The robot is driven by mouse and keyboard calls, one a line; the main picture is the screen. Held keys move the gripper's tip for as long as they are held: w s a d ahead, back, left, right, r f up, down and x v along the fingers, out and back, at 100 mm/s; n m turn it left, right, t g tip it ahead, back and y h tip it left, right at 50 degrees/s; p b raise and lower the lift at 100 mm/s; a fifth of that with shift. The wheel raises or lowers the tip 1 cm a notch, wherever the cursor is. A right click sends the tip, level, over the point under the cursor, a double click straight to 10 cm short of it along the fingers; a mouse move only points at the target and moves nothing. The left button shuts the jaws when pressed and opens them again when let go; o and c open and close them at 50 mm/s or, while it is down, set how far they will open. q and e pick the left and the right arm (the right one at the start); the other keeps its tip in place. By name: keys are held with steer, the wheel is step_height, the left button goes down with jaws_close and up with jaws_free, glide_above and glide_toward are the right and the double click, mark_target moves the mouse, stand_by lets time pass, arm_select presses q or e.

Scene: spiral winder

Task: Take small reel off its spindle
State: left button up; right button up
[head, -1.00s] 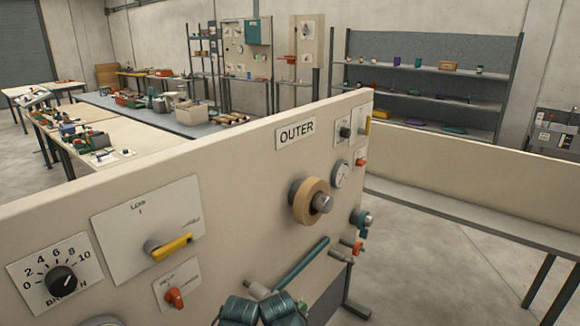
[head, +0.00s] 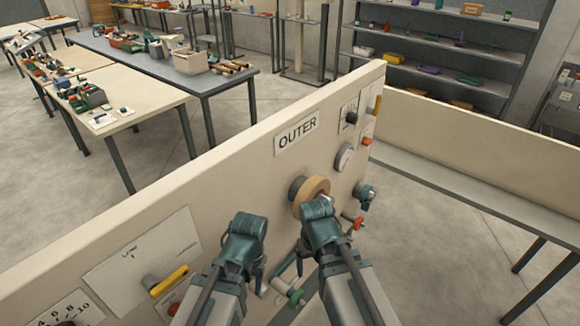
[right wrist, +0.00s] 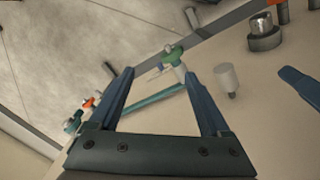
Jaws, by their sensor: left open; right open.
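A tan, ring-shaped reel (head: 313,187) sits on a spindle on the upright cream panel (head: 230,170), below and right of the "OUTER" label. My right gripper (head: 325,222) is in front of the panel and overlaps the lower edge of the reel in the head view; I cannot tell if they touch. In the right wrist view its two blue fingers (right wrist: 162,95) are spread, with nothing between them held. My left gripper (head: 241,265) is open to the left of the right one, lower down in front of the panel and apart from the reel. The spindle's tip is mostly hidden.
A yellow-handled lever (head: 168,281) is at lower left.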

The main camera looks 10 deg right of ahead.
steer(key=w+d+r+m+t+p, duration=0.1)
steer(key=w+r+m+p, duration=0.1)
steer(key=r+p, duration=0.35)
steer(key=w+d+r+m+p, duration=0.1)
steer(key=w+d+r+p, duration=0.15)
steer(key=r+p, duration=0.35)
arm_select(q)
step_height(320, 180, up, 13)
steer(key=b, duration=0.1)
arm_select(e)
steer(key=w+a+r+m+t+h, duration=0.2)
steer(key=w+a+r+m, duration=0.1)
steer(key=w+a+m, duration=0.4)
steer(key=shift+w+a+m+h, duration=0.3)
steer(key=shift+w+a, duration=0.5)
steer(key=shift+a, duration=0.1)
steer(key=b+x, duration=1.3)
steer(key=shift+w+d+f, duration=0.1)
steer(key=shift+d+f, duration=0.05)
steer(key=shift+f, duration=0.15)
arm_select(q)
step_height(320, 180, down, 13)
steer(key=shift+r, duration=0.2)
